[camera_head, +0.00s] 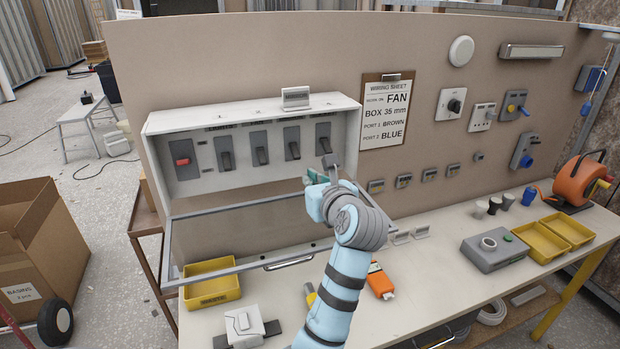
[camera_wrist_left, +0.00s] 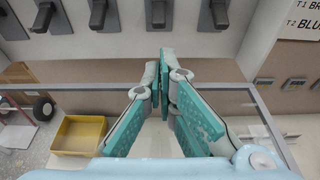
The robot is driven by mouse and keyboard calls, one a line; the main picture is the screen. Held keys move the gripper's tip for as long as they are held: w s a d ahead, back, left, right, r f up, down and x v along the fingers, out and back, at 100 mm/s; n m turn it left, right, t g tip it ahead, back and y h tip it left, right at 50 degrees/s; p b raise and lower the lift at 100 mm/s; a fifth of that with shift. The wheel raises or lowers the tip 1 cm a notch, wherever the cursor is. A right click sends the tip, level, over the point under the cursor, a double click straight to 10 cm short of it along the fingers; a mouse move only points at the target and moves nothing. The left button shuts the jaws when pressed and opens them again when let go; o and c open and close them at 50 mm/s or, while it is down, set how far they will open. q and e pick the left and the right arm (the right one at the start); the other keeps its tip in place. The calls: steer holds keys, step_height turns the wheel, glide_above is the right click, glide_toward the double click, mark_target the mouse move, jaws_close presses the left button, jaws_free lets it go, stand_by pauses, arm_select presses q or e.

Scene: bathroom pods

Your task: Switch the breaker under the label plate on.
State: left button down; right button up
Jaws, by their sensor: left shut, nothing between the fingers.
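The open white breaker box (camera_head: 165,122) is mounted on the beige panel, with a red main switch (camera_head: 183,161) at left and several dark breakers. A small label plate (camera_head: 296,97) stands on the box top. The breaker below it (camera_head: 293,143) has a dark lever that appears to point downward; it also shows at the top of the left wrist view (camera_wrist_left: 158,14). My left gripper (camera_head: 331,163) is shut and empty in front of the box's lower right. In the left wrist view its fingertips (camera_wrist_left: 163,58) lie below that lever, apart from it. My right gripper is out of view.
The box's clear cover (camera_head: 285,262) hangs open below it. A bench carries yellow bins (camera_head: 211,283), an orange tool (camera_head: 380,282) and a grey control box (camera_head: 495,250). The wiring sheet (camera_head: 387,110) and several switches are on the panel to the right.

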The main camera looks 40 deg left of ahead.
mark_target(296, 152)
arm_select(q)
steer(key=p+x, duration=0.1)
steer(key=x, duration=0.6)
steer(key=shift+w+a, duration=0.2)
steer(key=shift+a, duration=0.2)
